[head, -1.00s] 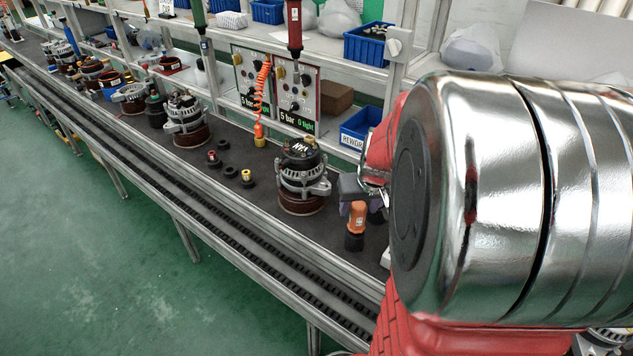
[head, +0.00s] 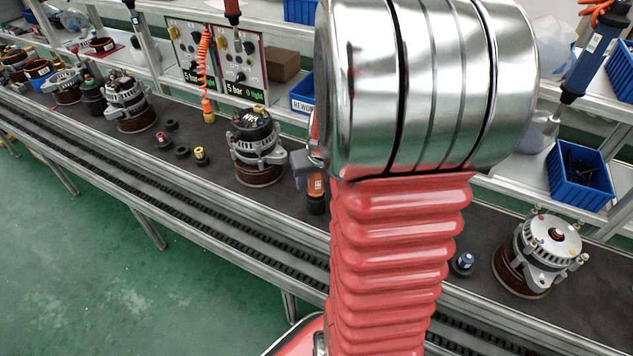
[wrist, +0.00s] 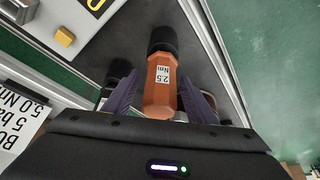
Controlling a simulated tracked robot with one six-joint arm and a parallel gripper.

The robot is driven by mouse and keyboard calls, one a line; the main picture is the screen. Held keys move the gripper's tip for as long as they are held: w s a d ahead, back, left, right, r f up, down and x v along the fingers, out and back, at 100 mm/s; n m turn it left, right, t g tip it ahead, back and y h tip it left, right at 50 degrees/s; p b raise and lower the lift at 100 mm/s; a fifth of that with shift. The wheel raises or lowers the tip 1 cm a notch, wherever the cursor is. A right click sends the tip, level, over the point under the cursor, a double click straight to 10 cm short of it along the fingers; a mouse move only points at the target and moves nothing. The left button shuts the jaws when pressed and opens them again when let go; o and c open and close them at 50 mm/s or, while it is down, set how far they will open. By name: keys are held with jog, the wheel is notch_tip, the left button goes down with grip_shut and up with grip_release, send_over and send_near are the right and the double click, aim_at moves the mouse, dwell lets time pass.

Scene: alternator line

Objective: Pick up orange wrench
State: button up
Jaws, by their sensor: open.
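The orange wrench (wrist: 160,85), with a black end and a white "2.5 Nm" label, shows in the middle of the wrist view. My gripper (wrist: 159,98) is open, with one purple finger on each side of the orange body. I cannot tell whether either finger touches it. In the head view the wrench (head: 316,186) stands with its black end down on the dark bench top, right of an alternator. My gripper (head: 305,170) is at its upper part there, and my arm hides most of the gripper.
An alternator (head: 256,147) stands close left of the wrench. Another alternator (head: 537,255) stands at the right. Small sockets (head: 182,152) lie at the left. A control panel (head: 240,55) and a blue bin (head: 581,172) are behind. The bench's front rail (head: 250,240) runs in front.

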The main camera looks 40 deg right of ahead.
jog(key=shift+w+f, duration=0.15)
jog(key=shift+f, duration=0.3)
jog(key=shift+c, duration=0.5)
jog(key=c, duration=1)
